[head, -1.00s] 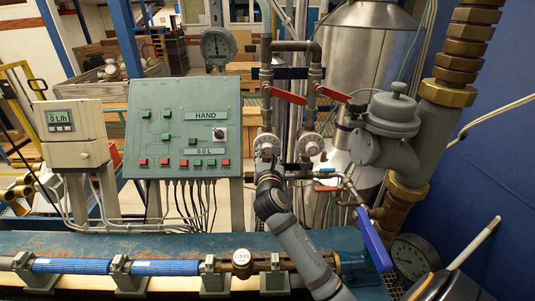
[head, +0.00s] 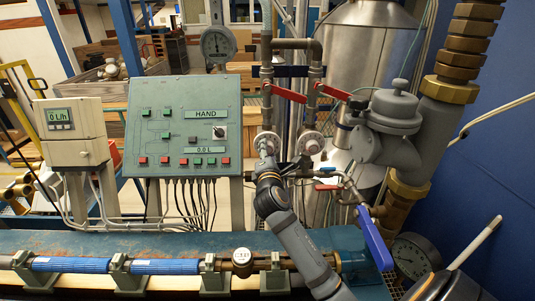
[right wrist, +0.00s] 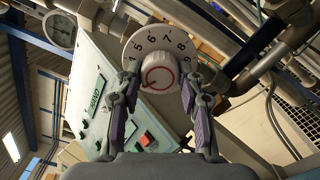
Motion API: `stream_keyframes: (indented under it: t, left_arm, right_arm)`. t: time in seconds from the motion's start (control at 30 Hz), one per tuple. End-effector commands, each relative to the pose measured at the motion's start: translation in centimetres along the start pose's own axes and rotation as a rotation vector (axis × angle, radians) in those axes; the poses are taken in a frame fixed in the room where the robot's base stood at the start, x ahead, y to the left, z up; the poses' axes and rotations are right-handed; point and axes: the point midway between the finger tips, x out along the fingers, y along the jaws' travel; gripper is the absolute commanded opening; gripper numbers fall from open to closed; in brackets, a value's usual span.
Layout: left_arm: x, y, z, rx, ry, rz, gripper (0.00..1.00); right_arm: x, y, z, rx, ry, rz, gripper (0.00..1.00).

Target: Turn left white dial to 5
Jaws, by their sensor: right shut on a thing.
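The left white dial (head: 267,139) is mounted on the left of two vertical pipes, under a red lever handle. In the right wrist view the dial (right wrist: 153,42) is a white disc with black numbers, 4 to 9 readable, around a white centre knob (right wrist: 160,76) with a red ring mark. I cannot tell exactly which number the mark points to. My right gripper (head: 266,153) is at the dial from below. Its fingers (right wrist: 160,88) are shut on the knob, one on each side. My left gripper is not in view.
A similar white dial (head: 311,143) sits just to the right. Red lever handles (head: 289,94) stick out above the dials. A green control panel (head: 178,125) stands to the left, and a blue lever (head: 374,239) is at the lower right.

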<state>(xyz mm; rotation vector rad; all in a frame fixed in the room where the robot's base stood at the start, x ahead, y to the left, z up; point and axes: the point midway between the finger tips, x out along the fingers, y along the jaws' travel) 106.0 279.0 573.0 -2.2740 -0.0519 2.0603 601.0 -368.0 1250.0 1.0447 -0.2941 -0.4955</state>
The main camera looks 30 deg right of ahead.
Motion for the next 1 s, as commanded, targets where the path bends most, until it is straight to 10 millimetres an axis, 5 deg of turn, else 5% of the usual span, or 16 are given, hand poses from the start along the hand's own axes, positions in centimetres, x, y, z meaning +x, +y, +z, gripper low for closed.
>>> stream_keyframes:
  t: [1.0]
  left_arm:
    - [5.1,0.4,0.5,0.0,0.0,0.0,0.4]
  right_arm:
    - [0.0,-0.4,-0.2,0.957,-0.001,-0.002,0.07]
